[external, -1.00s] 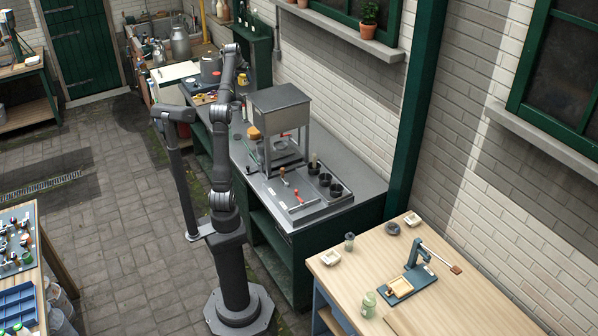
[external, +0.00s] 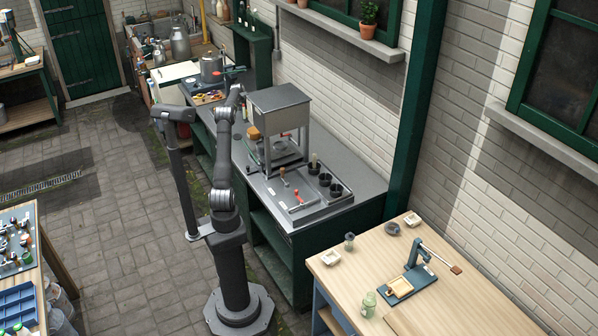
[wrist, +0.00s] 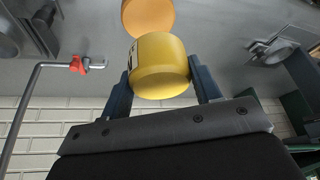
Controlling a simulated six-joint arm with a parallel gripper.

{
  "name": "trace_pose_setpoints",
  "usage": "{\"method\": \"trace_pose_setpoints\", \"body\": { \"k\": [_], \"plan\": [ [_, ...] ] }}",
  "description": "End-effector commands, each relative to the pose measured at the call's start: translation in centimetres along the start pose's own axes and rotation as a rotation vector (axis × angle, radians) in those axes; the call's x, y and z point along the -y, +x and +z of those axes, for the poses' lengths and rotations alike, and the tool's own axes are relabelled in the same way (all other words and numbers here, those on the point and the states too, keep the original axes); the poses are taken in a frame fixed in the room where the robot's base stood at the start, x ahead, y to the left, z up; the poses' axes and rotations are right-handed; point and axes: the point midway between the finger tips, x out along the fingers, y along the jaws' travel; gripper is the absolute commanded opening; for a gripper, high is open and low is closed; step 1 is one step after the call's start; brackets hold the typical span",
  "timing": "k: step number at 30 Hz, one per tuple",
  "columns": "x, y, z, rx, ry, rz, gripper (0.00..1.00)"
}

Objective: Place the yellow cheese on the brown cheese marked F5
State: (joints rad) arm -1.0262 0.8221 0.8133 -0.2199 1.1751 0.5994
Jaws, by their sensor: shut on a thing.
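In the wrist view my gripper (wrist: 160,88) is shut on the yellow cheese (wrist: 160,66), a short cylinder with a dark printed mark on its left side. An orange-brown round cheese (wrist: 148,14) shows just past it, cut by the top edge of the view. The two look close, but I cannot tell whether they touch. No F5 mark is readable on it. In the external view an orange-brown cheese (external: 254,133) stands on the counter by the left of the press. My gripper and the yellow cheese are hard to make out there, largely behind my arm.
A grey press with a box top (external: 279,100) stands on the counter right of my arm. A tray (external: 320,204) with dark cups and red-handled tools lies in front of it. A pipe with a red valve (wrist: 78,65) shows at left in the wrist view.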

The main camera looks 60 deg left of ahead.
Motion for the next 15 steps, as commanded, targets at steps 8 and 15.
{"method": "trace_pose_setpoints", "body": {
  "k": [8,15],
  "plan": [
    [0.0,3.9,1.0,0.002,0.006,0.002,0.30],
    [0.0,6.7,2.1,0.001,0.007,0.001,0.30]
  ]
}}
